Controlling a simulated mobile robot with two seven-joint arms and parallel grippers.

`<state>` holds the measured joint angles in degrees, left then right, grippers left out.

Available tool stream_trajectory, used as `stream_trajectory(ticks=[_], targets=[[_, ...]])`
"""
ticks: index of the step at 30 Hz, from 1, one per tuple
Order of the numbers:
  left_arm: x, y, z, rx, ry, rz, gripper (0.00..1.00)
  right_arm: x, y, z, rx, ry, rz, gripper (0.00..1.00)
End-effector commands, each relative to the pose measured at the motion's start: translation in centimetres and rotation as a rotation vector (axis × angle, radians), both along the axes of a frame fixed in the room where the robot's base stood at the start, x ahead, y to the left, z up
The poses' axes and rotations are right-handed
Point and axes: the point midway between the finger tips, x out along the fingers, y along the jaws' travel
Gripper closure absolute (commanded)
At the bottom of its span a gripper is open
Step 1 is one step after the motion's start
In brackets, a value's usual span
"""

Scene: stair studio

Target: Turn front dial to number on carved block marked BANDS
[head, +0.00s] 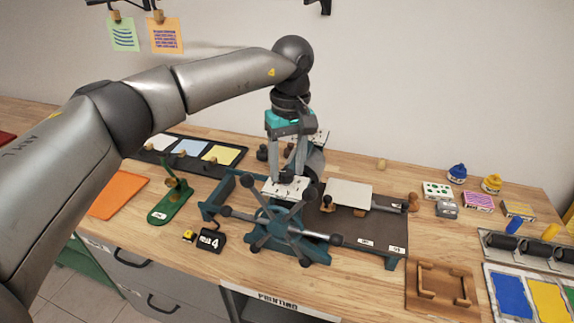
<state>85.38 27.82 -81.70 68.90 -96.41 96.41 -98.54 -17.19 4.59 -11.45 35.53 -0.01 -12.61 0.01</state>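My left gripper (292,173) points down over the press, its fingertips at the dark knob of the front dial (272,189). The dial has a pale plate with small marks; its setting is too small to read. The fingers are on either side of the knob, but I cannot tell whether they grip it. A dark block (210,241) with a white 4 lies on the bench left of the press wheel; its smaller lettering is unclear, so I cannot confirm that it reads BANDS. A second pale plate (322,136) shows partly behind the gripper. My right gripper is not in view.
The press's spoked handwheel (283,226) stands just in front of the dial. A yellow tape measure (188,236) and a green stand (168,203) are to the left. A wooden frame (441,287) and ink jars (457,172) are to the right.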

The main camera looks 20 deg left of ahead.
Motion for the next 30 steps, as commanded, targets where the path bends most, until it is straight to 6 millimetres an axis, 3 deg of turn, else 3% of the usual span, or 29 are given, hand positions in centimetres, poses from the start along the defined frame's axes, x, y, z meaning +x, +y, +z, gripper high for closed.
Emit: stream_trajectory(ticks=[9,14,30], targets=[[0.0,0.0,-0.1,0.002,0.003,0.000,0.33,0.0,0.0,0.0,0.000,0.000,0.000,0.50],[0.1,0.0,0.9,0.001,-0.001,0.001,0.33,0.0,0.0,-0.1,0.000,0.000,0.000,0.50],[0.3,-0.4,12.7,0.001,0.000,0.000,0.33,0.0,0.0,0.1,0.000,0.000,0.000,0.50]])
